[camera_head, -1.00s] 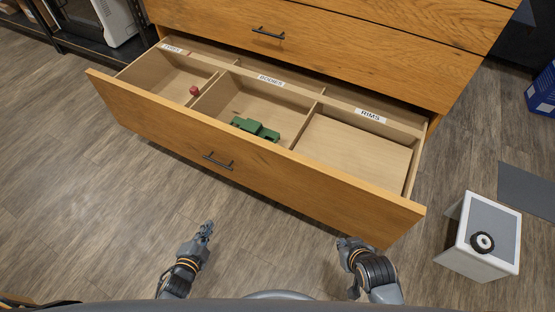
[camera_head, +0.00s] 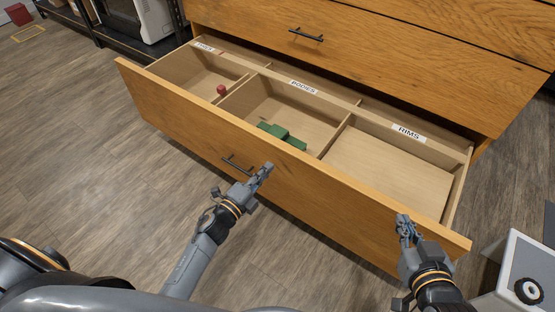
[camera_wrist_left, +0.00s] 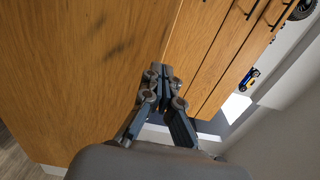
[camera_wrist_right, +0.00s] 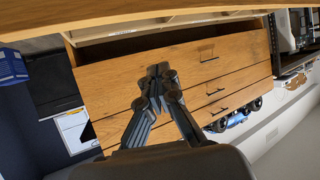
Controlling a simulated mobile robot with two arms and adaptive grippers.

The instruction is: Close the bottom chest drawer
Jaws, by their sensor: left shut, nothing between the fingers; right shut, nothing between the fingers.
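The bottom chest drawer (camera_head: 300,188) is pulled far out of the wooden chest (camera_head: 400,60). Its inside shows compartments labelled, with "BODIES" and "RIMS" readable. A small red part (camera_head: 221,89) lies in the left compartment and green parts (camera_head: 281,134) lie in the middle one. The right compartment looks empty. The drawer's dark handle (camera_head: 238,163) is on its front. My left gripper (camera_head: 266,170) is shut and empty, in front of the drawer front just right of the handle. My right gripper (camera_head: 403,222) is shut and empty at the front's right part. I cannot tell whether either touches.
A white box-like stand (camera_head: 510,270) with a black wheel (camera_head: 528,291) on top stands at the right, close to my right arm. A dark shelf (camera_head: 115,35) with a white device is at the back left.

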